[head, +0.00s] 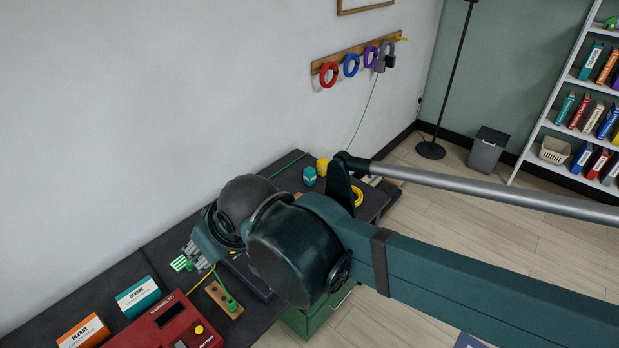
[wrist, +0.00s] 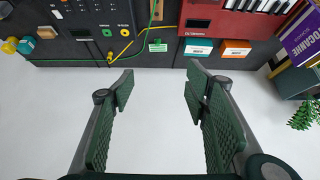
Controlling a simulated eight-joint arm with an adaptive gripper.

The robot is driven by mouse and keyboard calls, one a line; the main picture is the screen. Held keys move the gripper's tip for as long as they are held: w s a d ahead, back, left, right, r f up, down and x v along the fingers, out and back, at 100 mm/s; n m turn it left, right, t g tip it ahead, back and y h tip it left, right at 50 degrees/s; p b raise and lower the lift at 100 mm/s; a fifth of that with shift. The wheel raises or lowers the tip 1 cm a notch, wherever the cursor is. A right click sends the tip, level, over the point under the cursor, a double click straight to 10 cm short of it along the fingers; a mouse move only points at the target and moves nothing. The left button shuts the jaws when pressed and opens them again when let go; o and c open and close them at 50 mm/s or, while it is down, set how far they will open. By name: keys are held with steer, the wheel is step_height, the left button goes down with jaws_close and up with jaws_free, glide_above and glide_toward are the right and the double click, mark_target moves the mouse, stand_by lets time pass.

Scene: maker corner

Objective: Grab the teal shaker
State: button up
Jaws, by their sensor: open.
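The teal shaker (head: 309,176) is a small teal cylinder with a pale band, standing on the dark table's far part in the head view. In the wrist view, it shows small at the upper left (wrist: 25,46). My gripper (wrist: 160,86) is open, with nothing between its fingers, over the pale wall side beyond the table's edge in that view. It is well apart from the shaker. In the head view, my arm hides most of the gripper and part of the table.
A yellow item (head: 322,166) stands close beside the shaker. Toward the near end are a red device (head: 165,322), a teal box (head: 139,297) and an orange box (head: 84,332). A green cable and a yellow cable (wrist: 122,47) cross the table. Rings hang from a wall rack (head: 350,54).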

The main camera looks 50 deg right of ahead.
steer(key=shift+w, duration=0.1)
steer(key=w+d+r+n+g+h, duration=0.1)
steer(key=w+d+r+n, duration=0.1)
steer(key=w+d, duration=0.45)
steer(key=w+d+r+n+g, duration=0.1)
steer(key=w+d+n, duration=0.2)
steer(key=w+d, duration=0.3)
steer(key=w+d+f+n+g+h+b, duration=0.1)
steer(key=w+d+f+n, duration=0.1)
steer(key=w+d, duration=0.55)
steer(key=w+d+f+n+g, duration=0.1)
steer(key=w+d+f+n, duration=0.15)
steer(key=w+d, duration=0.5)
steer(key=n+g, duration=0.3)
steer(key=n, duration=0.4)
glide_above(309, 170)
steer(key=a, duration=0.2)
steer(key=f, duration=2.6)
steer(key=shift+w+d+f+b, duration=0.2)
steer(key=shift+f+b, duration=0.1)
steer(key=shift+b, duration=0.05)
steer(key=shift+s+d+f+n, duration=0.15)
steer(key=shift+d+f+n, duration=0.1)
steer(key=shift+d+f, duration=0.15)
steer(key=shift+f, duration=0.15)
